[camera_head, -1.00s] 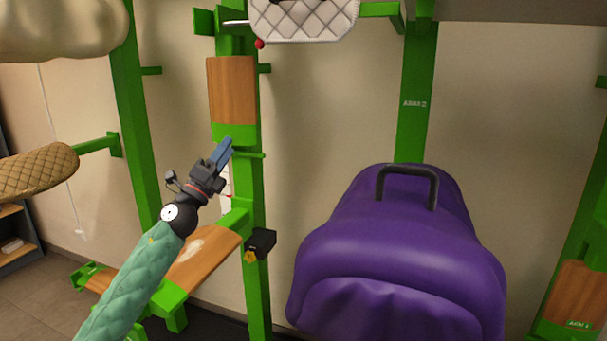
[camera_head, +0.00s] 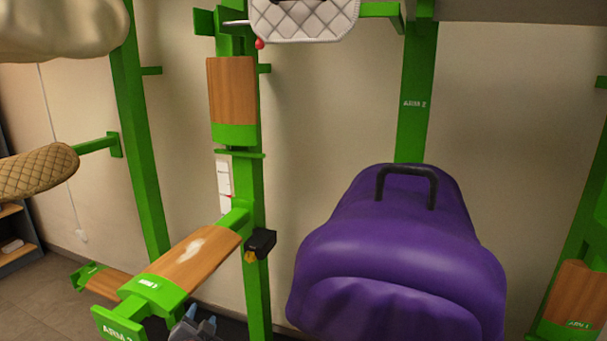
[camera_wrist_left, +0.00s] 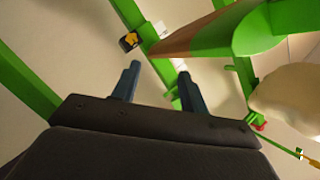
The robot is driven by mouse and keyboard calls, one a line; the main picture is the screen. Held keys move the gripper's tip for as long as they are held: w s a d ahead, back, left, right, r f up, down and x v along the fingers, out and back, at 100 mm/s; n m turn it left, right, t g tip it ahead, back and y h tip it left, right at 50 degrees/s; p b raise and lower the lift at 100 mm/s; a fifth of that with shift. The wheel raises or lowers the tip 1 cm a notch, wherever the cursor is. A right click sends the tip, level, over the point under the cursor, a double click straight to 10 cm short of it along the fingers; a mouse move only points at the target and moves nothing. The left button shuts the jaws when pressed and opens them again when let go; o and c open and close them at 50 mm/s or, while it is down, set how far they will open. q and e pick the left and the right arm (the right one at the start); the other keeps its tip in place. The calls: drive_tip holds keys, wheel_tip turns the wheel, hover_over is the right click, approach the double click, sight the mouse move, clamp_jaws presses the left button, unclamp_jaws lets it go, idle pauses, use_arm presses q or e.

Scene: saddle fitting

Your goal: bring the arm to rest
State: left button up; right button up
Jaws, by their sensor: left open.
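My left gripper (camera_head: 200,325) is at the bottom edge of the head view, low and just right of the front end of the wooden rack arm (camera_head: 190,262). Only its fingertips and part of its body show there. In the left wrist view its two blue-grey fingers (camera_wrist_left: 156,84) stand apart with nothing between them. The rest of my left arm is out of the head view. My right gripper is in neither view.
A purple covered saddle (camera_head: 400,255) fills the right middle. Green posts (camera_head: 145,180) and a wood-faced upper arm (camera_head: 232,92) stand behind. A small black box (camera_head: 261,243) is on the middle post. A quilted brown pad (camera_head: 38,170) hangs at left.

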use_arm(q)
drive_tip(key=s+d+f+n+g+h, duration=0.15)
drive_tip(key=s+f+g, duration=0.35)
drive_tip(key=s, duration=0.6)
drive_tip(key=s+d+f+n+g, duration=0.1)
drive_tip(key=s+f+n+g, duration=0.15)
drive_tip(key=s+f, duration=0.7)
drive_tip(key=s+d+f+n+g+h, duration=0.1)
drive_tip(key=s+f+g, duration=0.4)
drive_tip(key=s, duration=0.8)
drive_tip(key=s+d+f+g, duration=0.1)
drive_tip(key=d+f, duration=0.1)
drive_tip(key=f, duration=0.9)
drive_tip(key=s+d+f+g+h, duration=0.1)
drive_tip(key=d+f, duration=0.2)
drive_tip(key=f, duration=0.8)
drive_tip(key=shift+s+d+f, duration=0.15)
drive_tip(key=shift+s+d, duration=0.05)
drive_tip(key=shift+d, duration=0.15)
